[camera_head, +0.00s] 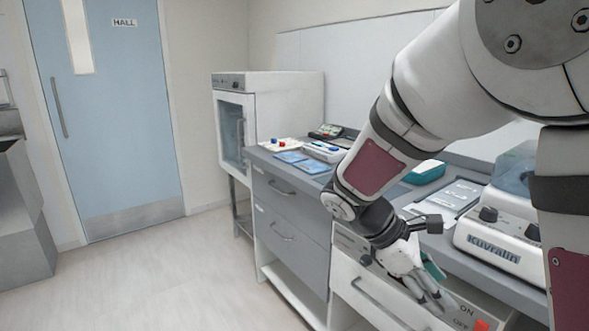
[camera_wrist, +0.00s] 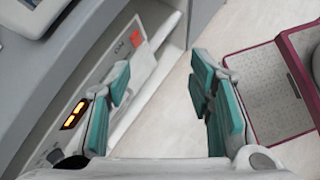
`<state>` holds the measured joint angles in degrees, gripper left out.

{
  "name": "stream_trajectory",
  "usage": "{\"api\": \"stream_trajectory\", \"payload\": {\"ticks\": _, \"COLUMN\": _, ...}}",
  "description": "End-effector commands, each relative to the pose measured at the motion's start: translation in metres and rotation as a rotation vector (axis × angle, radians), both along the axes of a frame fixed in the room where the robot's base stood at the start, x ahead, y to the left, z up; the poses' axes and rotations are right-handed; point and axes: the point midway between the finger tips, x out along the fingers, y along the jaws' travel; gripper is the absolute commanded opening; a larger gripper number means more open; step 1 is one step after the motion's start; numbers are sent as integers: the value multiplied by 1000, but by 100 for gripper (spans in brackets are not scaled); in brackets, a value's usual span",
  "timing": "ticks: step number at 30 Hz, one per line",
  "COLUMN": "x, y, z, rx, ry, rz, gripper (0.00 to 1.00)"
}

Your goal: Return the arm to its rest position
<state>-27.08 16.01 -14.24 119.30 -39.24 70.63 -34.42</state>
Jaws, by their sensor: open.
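My arm reaches in from the right of the head view and bends down in front of the counter. My gripper (camera_head: 432,288) hangs at the counter's front, by a white panel marked ON with an orange-red part. In the wrist view my gripper (camera_wrist: 160,78) has its two teal fingers spread wide apart, with nothing between them. The pale floor and the white panel (camera_wrist: 108,68) with an orange lit display (camera_wrist: 74,114) show below and to the left of the fingers. The arm hides part of the counter.
The grey counter (camera_head: 292,174) carries a white Kuvralin machine (camera_head: 497,238), a teal tray (camera_head: 424,173) and blue packets (camera_head: 308,165). A white glass-fronted cabinet (camera_head: 290,100) stands behind it. A blue hall door (camera_head: 115,110) is at left; the floor (camera_head: 170,275) before it is clear.

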Motion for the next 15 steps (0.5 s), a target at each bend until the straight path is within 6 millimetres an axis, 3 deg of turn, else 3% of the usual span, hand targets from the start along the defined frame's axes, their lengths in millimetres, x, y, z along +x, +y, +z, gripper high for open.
{"api": "stream_trajectory", "payload": {"ticks": 6, "x": -66, "y": -6, "z": 31, "rx": 176, "ry": -176, "rz": -278, "gripper": 48}}
{"api": "stream_trajectory", "payload": {"ticks": 15, "x": -154, "y": 6, "z": 56, "rx": 382, "ry": -395, "rz": -646, "gripper": 48}}
